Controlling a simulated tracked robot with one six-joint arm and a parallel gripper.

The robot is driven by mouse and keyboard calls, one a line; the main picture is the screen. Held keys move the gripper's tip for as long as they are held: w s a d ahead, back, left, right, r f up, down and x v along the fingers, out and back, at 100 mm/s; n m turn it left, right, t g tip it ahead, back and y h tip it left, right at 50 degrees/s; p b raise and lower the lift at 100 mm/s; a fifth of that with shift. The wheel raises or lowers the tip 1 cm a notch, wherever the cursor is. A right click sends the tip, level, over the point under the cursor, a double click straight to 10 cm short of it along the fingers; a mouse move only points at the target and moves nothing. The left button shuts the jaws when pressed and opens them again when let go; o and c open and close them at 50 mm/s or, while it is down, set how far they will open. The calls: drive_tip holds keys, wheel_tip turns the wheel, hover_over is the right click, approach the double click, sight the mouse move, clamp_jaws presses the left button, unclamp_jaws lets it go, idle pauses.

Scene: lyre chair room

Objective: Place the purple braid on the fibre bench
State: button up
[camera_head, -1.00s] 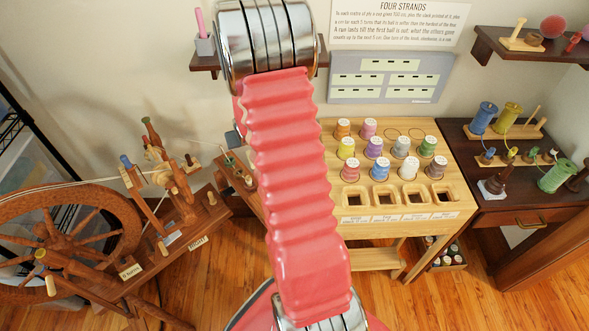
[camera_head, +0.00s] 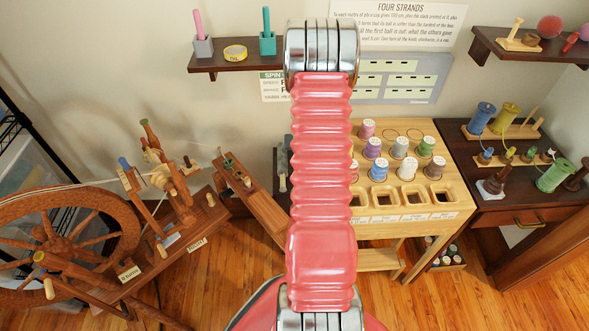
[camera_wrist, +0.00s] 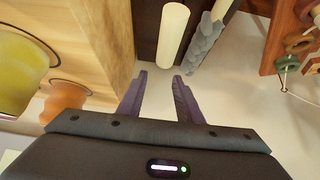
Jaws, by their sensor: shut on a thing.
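My gripper (camera_wrist: 161,78) shows in the wrist view as two dark purplish fingers with a narrow gap between the tips. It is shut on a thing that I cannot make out. No separate purple braid can be told apart in either view. A pale cream roll (camera_wrist: 172,32) and a lumpy grey braid-like piece (camera_wrist: 205,42) are just beyond the fingertips, against dark boards. In the head view my arm hides the gripper. A light wooden bench (camera_head: 440,160) holds spools and has square wells along its front; I cannot tell whether it is the fibre bench.
A yellow spool (camera_wrist: 22,70) and an orange spool (camera_wrist: 68,97) are close to the left of the gripper. A spinning wheel (camera_head: 70,240) is at left. A dark table (camera_head: 490,200) with spools is at right. A wall shelf (camera_head: 232,64) hangs behind.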

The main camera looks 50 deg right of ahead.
drive_tip(key=shift+f, duration=2.85)
drive_tip(key=shift+f, duration=2.05)
drive_tip(key=shift+f, duration=0.1)
drive_tip(key=o, duration=1.1)
drive_tip(key=shift+o, duration=0.2)
drive_tip(key=shift+v, duration=6.1)
drive_tip(key=shift+w, duration=0.1)
